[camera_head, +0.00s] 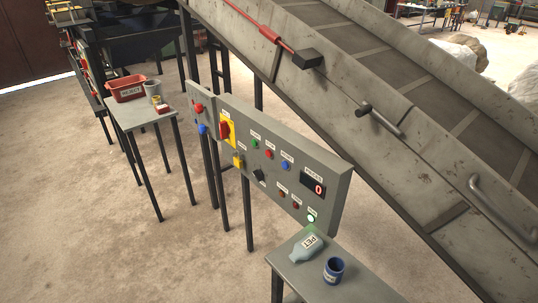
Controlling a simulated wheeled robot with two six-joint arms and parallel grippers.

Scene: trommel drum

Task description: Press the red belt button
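A grey control panel (330,210) on dark legs stands in front of the inclined conveyor. A small round red button (269,154) sits in its upper row, between a green button (255,143) and a blue button (286,166). Another red button (198,108) is on the narrow left panel, above a blue one (202,129). The small labels are too blurred to tell which red one is the belt button. Neither of my grippers shows in the head view, and nothing covers these buttons.
The panel also has a red rotary switch (225,130) on a yellow plate and a display (313,187) reading 0. The conveyor (390,140) rises behind.

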